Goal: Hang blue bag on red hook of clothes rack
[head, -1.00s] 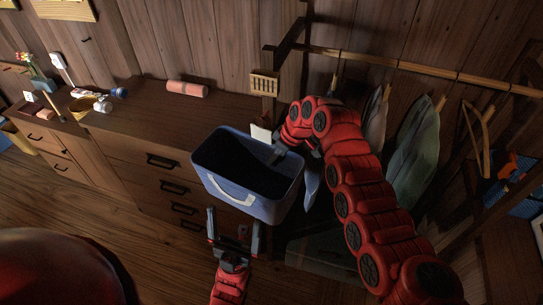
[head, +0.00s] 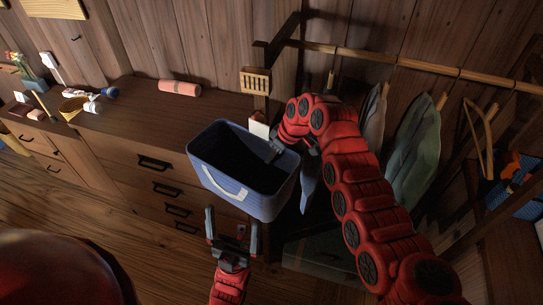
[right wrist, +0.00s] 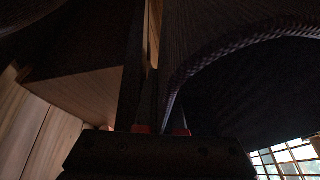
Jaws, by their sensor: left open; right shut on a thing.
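The blue bag (head: 265,205), a boxy open-topped bag with a white handle on its front, hangs tilted in front of the dresser in the head view. My right gripper (head: 276,152) is shut on its upper right rim. In the right wrist view a dark woven edge (right wrist: 225,45), probably the bag's, fills the upper right. My left gripper (head: 233,232) is open and empty, just below the bag's front, its fingers pointing up. The wooden clothes rack (head: 400,62) runs along the wall at upper right, with clothes hanging. I cannot make out a red hook; my right arm covers part of the rack.
The dresser (head: 150,125) stands behind and left of the bag, with a pink roll (head: 179,87) and small items on top. Green clothing (head: 415,140) and a wooden hanger (head: 478,140) hang at right. The floor at lower left is clear.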

